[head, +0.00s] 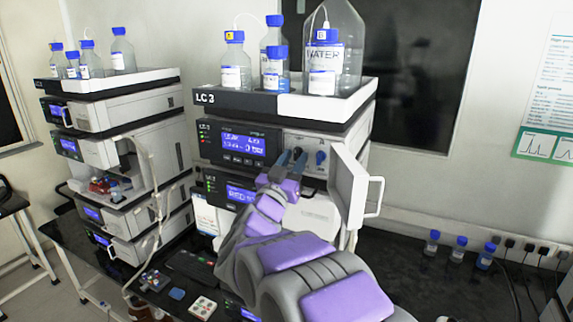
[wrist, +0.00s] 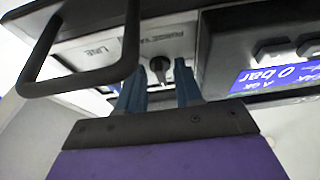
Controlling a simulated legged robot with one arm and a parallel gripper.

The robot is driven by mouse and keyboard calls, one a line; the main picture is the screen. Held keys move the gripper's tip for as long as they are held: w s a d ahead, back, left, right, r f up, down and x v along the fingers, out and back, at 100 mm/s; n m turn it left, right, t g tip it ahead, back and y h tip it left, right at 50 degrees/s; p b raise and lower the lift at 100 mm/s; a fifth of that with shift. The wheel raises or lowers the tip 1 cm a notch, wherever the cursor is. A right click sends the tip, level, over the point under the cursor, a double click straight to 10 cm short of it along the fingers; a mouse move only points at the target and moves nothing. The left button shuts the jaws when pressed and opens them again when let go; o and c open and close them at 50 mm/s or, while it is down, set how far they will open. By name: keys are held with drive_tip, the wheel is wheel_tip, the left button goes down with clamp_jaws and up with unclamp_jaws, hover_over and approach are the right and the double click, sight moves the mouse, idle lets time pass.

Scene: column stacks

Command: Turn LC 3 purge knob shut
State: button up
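The LC 3 stack (head: 205,98) stands in the middle of the head view. Its pump panel carries a small black knob (head: 297,152), partly hidden by my fingers; a blue knob (head: 320,157) is to its right. In the wrist view the black knob (wrist: 160,66) shows just beyond and between my two fingertips, with printed labels beside it. My gripper (head: 291,160) is open, its blue-grey fingers pointing at the panel. In the wrist view my gripper (wrist: 158,78) has a clear gap between its fingers. I cannot tell whether either finger touches the knob.
A lit display (head: 243,142) is left of the knob. Bottles (head: 233,65) stand on top. Another stack (head: 110,105) is at left.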

drive_tip(key=shift+s+a+f, duration=0.1)
drive_tip(key=shift+s+f, duration=0.2)
drive_tip(key=shift+s, duration=0.15)
drive_tip(key=b+v, duration=0.1)
drive_tip(key=v, duration=1.5)
drive_tip(key=shift+a, duration=0.4)
